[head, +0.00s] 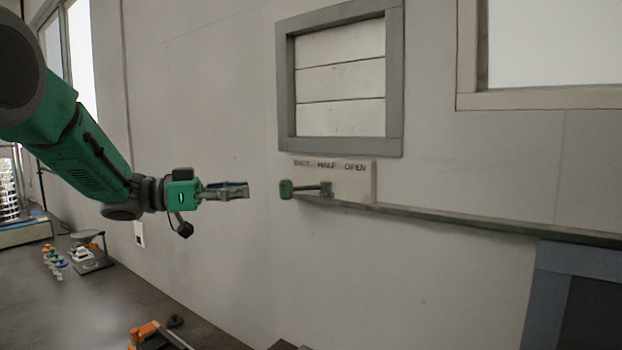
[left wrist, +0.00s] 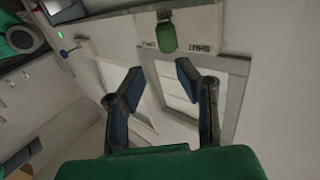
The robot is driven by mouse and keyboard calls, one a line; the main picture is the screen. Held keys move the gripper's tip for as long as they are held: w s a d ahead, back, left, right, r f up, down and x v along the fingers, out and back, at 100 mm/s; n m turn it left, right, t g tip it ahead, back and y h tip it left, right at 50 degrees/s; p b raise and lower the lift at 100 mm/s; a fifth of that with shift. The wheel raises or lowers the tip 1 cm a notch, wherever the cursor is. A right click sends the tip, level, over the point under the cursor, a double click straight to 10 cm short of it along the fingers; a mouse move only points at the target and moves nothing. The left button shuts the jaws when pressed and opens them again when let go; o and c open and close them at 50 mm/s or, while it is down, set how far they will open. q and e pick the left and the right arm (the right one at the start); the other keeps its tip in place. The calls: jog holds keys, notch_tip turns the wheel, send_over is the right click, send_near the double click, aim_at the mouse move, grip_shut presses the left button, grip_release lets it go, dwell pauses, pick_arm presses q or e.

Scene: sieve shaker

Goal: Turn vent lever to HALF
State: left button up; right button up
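The vent lever (head: 308,188) is a bar with a green knob (head: 287,189) at its left end, on a pale label plate (head: 355,180) marked SHUT, HALF and OPEN. The lever points left, roughly level, with the knob under the SHUT word. In the left wrist view the green knob (left wrist: 167,37) shows beyond the fingertips, near the SHUT lettering. My left gripper (head: 246,190) is just left of the knob, at about its height in the picture and apart from it. In the left wrist view the left gripper (left wrist: 158,82) has its fingers spread, with nothing between them. My right gripper is not in view.
A grey-framed louvre vent (head: 340,80) is on the wall above the plate. A rail (head: 480,222) runs right from below the lever. A dark bench (head: 110,305) at lower left holds several small items and an orange-and-black object (head: 150,332). The wall around the gripper is clear.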

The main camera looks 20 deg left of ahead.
pick_arm(q)
jog(key=w+a, duration=0.1)
jog(key=a, duration=0.1)
jog(key=p, duration=0.2)
send_near(307, 186)
jog(key=w+x, duration=0.1)
jog(key=x, duration=0.2)
jog(key=d, duration=0.2)
jog(key=w+d, duration=0.1)
jog(key=d, duration=0.3)
jog(key=shift+w+d+p, duration=0.15)
jog(key=shift+w+p, duration=0.15)
jog(key=shift+w, duration=0.2)
jog(key=a, duration=0.3)
jog(key=shift+a+f, duration=0.2)
jog(key=shift+a, duration=0.3)
jog(key=c, duration=0.4)
jog(key=shift+s+d+r, duration=0.15)
jog(key=shift+d, duration=0.3)
jog(key=shift+s+d+r, duration=0.15)
jog(key=shift+d, duration=0.3)
grip_shut()
jog(key=shift+d, duration=0.15)
jog(key=shift+w+a, duration=0.15)
jog(key=shift+a, duration=0.05)
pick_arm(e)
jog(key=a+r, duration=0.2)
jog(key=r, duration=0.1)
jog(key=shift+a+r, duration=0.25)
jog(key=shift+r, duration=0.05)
